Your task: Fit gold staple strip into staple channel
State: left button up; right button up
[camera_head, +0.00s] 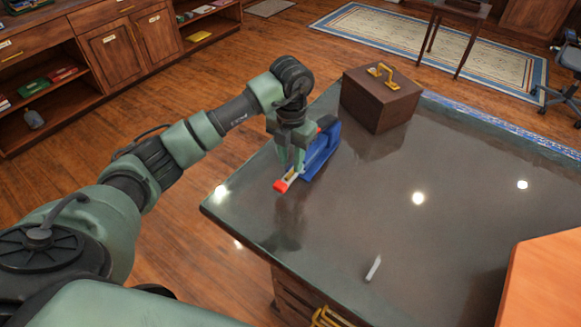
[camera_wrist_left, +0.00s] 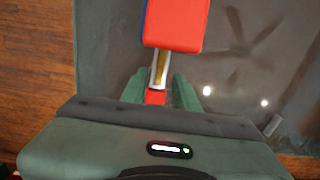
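A blue and red stapler (camera_head: 325,152) stands opened on the dark glossy desktop, its red front end toward the near left edge. In the left wrist view its red upper part (camera_wrist_left: 173,25) is at the top, with the pale staple channel (camera_wrist_left: 153,75) below it. A gold staple strip (camera_wrist_left: 161,70) shows inside the channel, lying along it; how deep it sits I cannot tell. My left gripper (camera_head: 291,164) is over the stapler's channel, pointing down. Its two fingers (camera_wrist_left: 160,92) are apart, one on each side of the channel. My right gripper is not in view.
A brown box with a gold handle (camera_head: 382,98) stands behind the stapler. A small pale stick-like object (camera_head: 373,268) lies near the desk's front edge. An orange surface (camera_head: 545,285) fills the lower right corner. The desktop's middle (camera_head: 440,160) is clear.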

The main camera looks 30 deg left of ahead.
aim_at(290, 173)
pick_arm(q)
notch_tip(290, 173, up, 9)
jog(key=shift+f+b, duration=0.15)
jog(key=shift+b, duration=0.2)
jog(key=shift+s, duration=0.1)
